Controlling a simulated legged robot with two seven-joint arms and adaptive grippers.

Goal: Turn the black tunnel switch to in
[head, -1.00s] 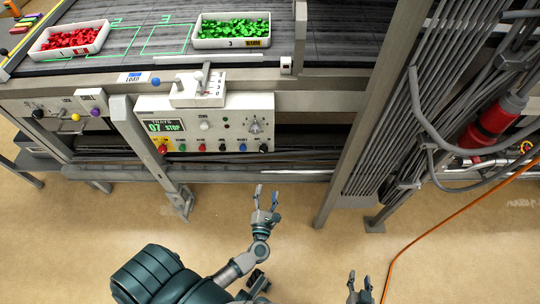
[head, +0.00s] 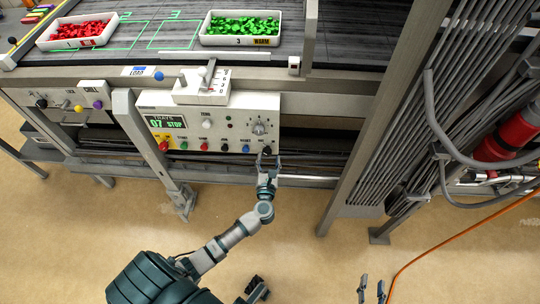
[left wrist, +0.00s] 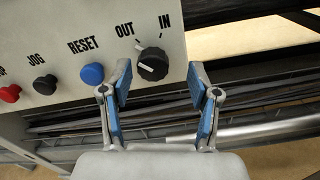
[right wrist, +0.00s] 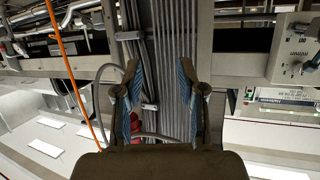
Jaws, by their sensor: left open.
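The black tunnel switch (left wrist: 153,64) is a round knob on the white panel, below the labels OUT and IN, in the left wrist view. A white mark shows on its left side, on the OUT side rather than under IN. My left gripper (left wrist: 160,100) is open, its blue-padded fingers apart just below the knob, not closed on it. In the head view, the left gripper (head: 267,162) is at the panel's lower right corner and partly covers the switch. My right gripper (head: 372,290) is open and empty, low at the right; its fingers also show in the right wrist view (right wrist: 161,85).
The panel (head: 180,100) also has blue RESET (left wrist: 92,73), black JOG (left wrist: 45,84) and red (left wrist: 9,93) buttons left of the switch. Grey rails run below it. A grey post (head: 365,130) and conduits stand to the right.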

